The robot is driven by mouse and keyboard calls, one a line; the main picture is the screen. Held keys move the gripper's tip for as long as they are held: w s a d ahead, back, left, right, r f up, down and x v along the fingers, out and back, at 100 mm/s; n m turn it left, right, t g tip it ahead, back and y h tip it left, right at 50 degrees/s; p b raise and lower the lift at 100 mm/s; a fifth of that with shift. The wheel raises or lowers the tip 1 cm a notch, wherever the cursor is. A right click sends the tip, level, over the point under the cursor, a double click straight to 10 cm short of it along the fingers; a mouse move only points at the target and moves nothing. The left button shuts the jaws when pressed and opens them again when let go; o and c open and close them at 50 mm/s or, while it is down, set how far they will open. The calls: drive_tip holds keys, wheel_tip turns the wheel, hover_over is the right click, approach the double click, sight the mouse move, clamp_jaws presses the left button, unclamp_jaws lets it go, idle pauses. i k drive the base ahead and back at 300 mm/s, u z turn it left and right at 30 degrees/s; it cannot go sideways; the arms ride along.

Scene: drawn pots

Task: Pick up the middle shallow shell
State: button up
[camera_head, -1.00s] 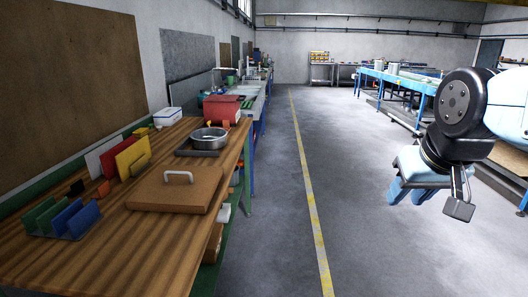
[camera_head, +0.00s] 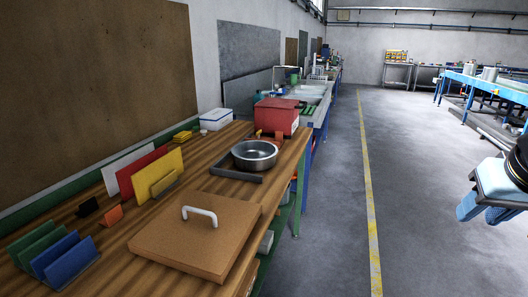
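One shallow, round, silver metal bowl (camera_head: 254,155) stands upright on a dark low tray (camera_head: 236,175) on the wooden bench. It is the only shell-like thing I can make out; I see no row of shells, so I cannot tell whether it is the middle one. My gripper (camera_head: 483,211), with light blue fingers, is cut off at the right edge, over the grey floor. It is far from the bowl and the bench. The gap between its fingers cannot be judged.
On the wooden bench (camera_head: 120,250) are a brown board with a white handle (camera_head: 195,238), blue and green upright plates (camera_head: 65,258), yellow and red panels (camera_head: 150,172), a red box (camera_head: 276,116) and a white box (camera_head: 215,119). The floor (camera_head: 335,215) right of the bench is clear.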

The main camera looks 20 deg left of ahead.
sight(252, 156)
drive_tip(key=u, duration=0.3)
drive_tip(key=i, duration=1.7)
drive_tip(key=u, duration=0.35)
